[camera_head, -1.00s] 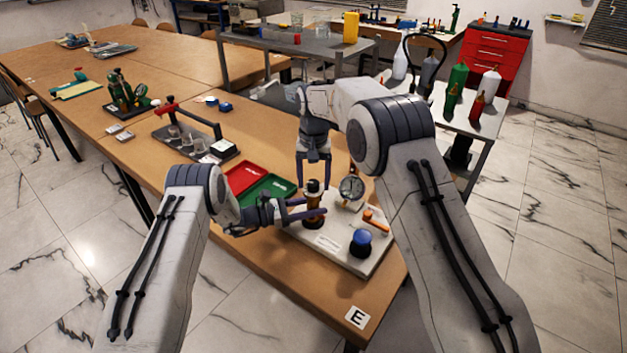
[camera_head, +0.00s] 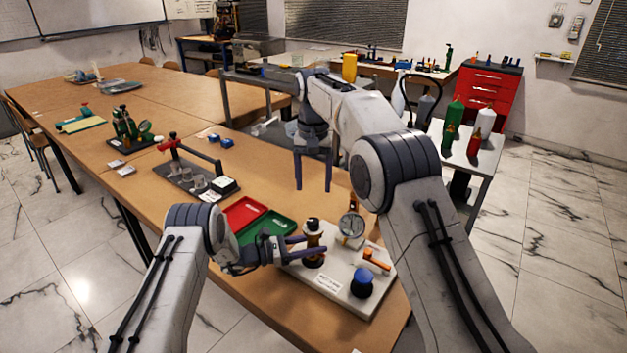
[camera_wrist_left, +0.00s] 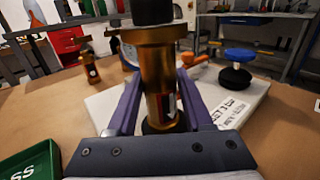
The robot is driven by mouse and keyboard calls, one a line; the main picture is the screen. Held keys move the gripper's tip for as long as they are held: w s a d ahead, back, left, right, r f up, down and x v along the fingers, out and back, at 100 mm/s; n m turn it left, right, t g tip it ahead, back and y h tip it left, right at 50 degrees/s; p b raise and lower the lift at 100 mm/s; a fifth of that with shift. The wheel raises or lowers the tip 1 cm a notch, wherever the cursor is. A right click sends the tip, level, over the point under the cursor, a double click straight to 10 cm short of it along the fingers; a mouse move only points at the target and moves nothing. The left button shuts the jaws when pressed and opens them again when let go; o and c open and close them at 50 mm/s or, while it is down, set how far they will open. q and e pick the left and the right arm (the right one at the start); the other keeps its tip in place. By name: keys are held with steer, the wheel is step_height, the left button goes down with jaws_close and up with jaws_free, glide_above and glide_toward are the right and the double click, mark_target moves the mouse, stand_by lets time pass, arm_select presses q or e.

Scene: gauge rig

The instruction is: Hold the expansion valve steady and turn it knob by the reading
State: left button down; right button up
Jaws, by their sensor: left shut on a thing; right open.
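The expansion valve stands upright on the white board (camera_head: 335,288); it has a brass body (camera_head: 314,245) and a black knob (camera_head: 313,224) on top. My left gripper (camera_head: 318,251) is shut around the brass body from the left. The left wrist view shows the body (camera_wrist_left: 160,85) between the two purple fingers, with the knob (camera_wrist_left: 152,10) cut off by the top edge. My right gripper (camera_head: 313,188) is open and empty, pointing down, above and apart from the knob. A round dial gauge (camera_head: 351,226) stands behind the valve; its reading is too small to tell.
The board also carries an orange lever (camera_head: 377,260) and a blue knob (camera_head: 362,281). A green tray (camera_head: 268,229) and a red tray (camera_head: 243,212) lie left of the valve. A rack with a red clamp (camera_head: 195,175) stands farther back. The table front is clear.

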stand_by(0.3)
arm_select(q)
steer(key=shift+c, duration=1.1)
jaws_free()
